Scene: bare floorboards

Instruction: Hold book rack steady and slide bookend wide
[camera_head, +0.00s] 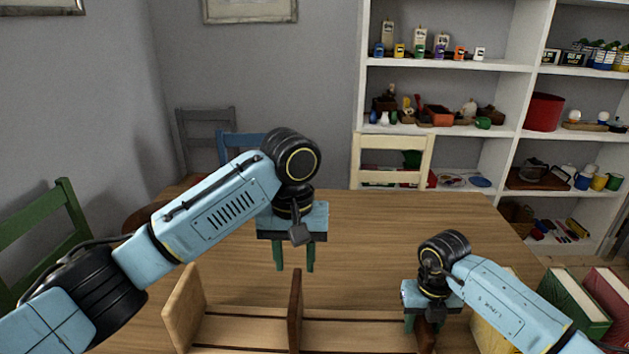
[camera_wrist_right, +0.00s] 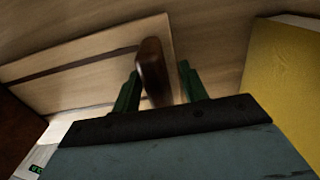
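The wooden book rack (camera_head: 250,331) lies on the table at the bottom of the head view, cut off by the lower edge. Its left end is a light wood panel (camera_head: 184,308). A dark brown upright panel (camera_head: 295,308) stands mid-rack; I cannot tell which upright is the bookend. Another dark brown upright (camera_head: 427,336) at the right end also shows in the right wrist view (camera_wrist_right: 153,70). My right gripper (camera_head: 420,322) is open, its green fingers on either side of that upright, with a gap visible at the right finger. My left gripper (camera_head: 295,256) is open and empty, above the table behind the rack.
A yellow book (camera_wrist_right: 285,85) stands right of the right gripper; green (camera_head: 575,300) and red (camera_head: 610,295) books are further right. The wooden table (camera_head: 370,240) is clear behind the rack. Chairs (camera_head: 392,145) and white shelves (camera_head: 450,68) stand beyond.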

